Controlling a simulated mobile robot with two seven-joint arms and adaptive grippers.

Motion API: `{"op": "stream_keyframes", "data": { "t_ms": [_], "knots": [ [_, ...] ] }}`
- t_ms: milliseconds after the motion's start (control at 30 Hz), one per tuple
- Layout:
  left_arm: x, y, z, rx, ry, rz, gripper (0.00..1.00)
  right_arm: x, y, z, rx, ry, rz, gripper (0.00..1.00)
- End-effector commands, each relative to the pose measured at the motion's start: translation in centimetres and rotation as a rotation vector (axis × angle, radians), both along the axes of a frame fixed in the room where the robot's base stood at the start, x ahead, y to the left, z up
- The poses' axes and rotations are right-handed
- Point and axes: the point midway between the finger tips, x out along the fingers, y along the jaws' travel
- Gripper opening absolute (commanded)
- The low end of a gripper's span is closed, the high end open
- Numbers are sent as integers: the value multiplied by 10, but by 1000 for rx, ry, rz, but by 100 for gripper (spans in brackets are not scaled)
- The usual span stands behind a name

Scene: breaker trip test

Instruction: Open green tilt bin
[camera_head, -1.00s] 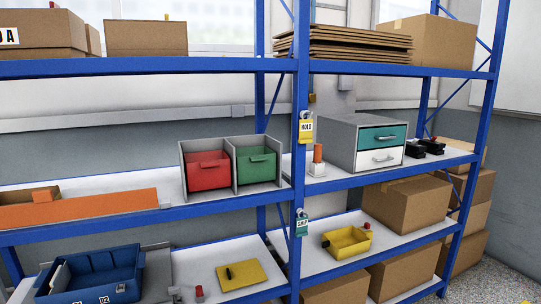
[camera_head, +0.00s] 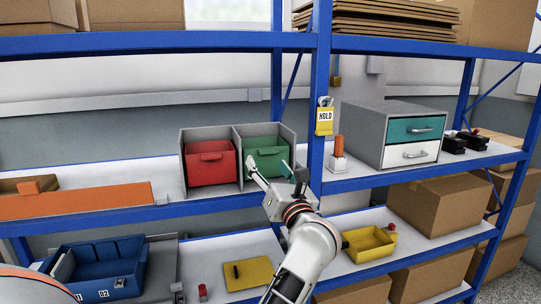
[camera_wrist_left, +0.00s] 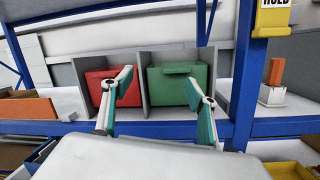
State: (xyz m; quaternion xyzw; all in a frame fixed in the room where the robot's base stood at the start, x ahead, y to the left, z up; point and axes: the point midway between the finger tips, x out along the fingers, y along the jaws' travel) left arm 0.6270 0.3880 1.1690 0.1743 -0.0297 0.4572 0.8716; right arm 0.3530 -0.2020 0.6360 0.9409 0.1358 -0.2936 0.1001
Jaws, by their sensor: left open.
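The green tilt bin (camera_head: 262,157) sits upright and closed in the right compartment of a grey two-bay holder (camera_head: 187,160) on the middle shelf. Its front has a small handle lip near the top. In the wrist view the green bin (camera_wrist_left: 168,88) shows nearly face-on, with its lip at the upper front. My left gripper (camera_head: 269,172) is in front of the green bin, fingers spread with nothing between them. In the wrist view its fingers (camera_wrist_left: 160,84) reach up toward the holder, one over the red bin and one over the green bin's right side. Contact cannot be told. My right gripper is not seen.
A red bin (camera_head: 210,162) fills the left compartment. A blue post (camera_head: 318,100) with a yellow HOLD tag (camera_head: 325,122) stands right of the holder. A teal-and-white drawer unit (camera_head: 365,135) is beyond it. A yellow bin (camera_head: 369,243) and blue tray (camera_head: 95,268) sit below.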

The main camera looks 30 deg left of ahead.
Motion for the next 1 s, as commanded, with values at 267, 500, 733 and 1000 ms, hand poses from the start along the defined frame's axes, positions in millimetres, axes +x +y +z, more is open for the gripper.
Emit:
{"op": "stream_keyframes", "data": {
  "t_ms": [267,500,733,1000],
  "knots": [
    [27,-12,6,-334,-92,-99,58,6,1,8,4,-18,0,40],
    [45,10,7,-344,-93,-100,58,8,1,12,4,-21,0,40],
    [67,35,6,-341,-92,-99,58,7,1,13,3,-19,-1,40],
    [77,46,5,-344,-92,-101,58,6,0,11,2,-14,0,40]
  ]
}}
